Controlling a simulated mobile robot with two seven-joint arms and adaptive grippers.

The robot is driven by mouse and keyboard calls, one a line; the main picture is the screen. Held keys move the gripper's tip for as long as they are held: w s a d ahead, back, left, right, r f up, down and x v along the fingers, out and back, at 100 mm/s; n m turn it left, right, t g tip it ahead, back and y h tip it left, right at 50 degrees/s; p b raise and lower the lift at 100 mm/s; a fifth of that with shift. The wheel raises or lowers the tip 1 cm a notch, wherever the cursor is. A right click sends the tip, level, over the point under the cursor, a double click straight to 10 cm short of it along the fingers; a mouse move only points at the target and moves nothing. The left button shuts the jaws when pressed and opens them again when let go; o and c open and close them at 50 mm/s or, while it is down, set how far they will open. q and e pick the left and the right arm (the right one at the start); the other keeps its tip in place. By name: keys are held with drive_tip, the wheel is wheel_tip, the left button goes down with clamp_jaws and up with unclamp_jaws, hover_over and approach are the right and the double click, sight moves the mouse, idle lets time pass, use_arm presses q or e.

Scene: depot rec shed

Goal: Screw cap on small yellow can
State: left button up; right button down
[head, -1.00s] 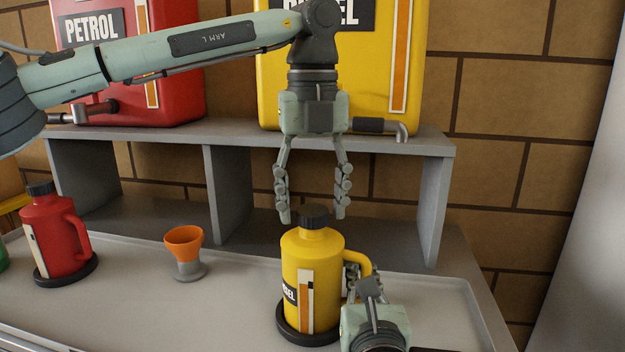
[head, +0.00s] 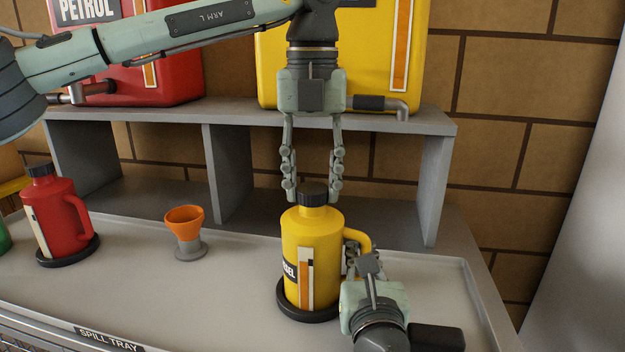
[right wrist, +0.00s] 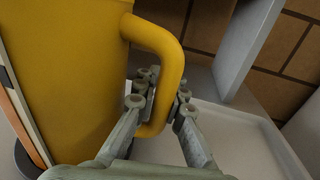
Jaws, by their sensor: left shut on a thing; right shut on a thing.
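The small yellow can (head: 311,247) stands upright on a round black base (head: 306,311) on the grey tray. Its black cap (head: 313,198) sits at the top of the neck. My left gripper (head: 312,197) comes down from above and is shut on the cap, one finger on each side. My right gripper (head: 353,262) is shut on the can's handle at the right side. In the right wrist view the fingers (right wrist: 160,97) close around the lower part of the yellow handle (right wrist: 168,60). The threads under the cap are hidden.
A red can (head: 58,215) with a black cap stands at the left, and an orange funnel (head: 184,218) on a grey holder stands between. Behind is a grey shelf (head: 230,118) carrying a large red tank (head: 180,70) and a large yellow tank (head: 385,60). Tray space between funnel and can is clear.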

use_arm(q)
drive_tip(key=m, duration=0.5)
drive_tip(key=shift+f, duration=0.1)
drive_tip(key=m, duration=1.3)
drive_tip(key=shift+m, duration=0.3)
drive_tip(key=o, duration=1.4)
drive_tip(key=shift+c, duration=0.2)
wheel_tip(320, 180, up, 12)
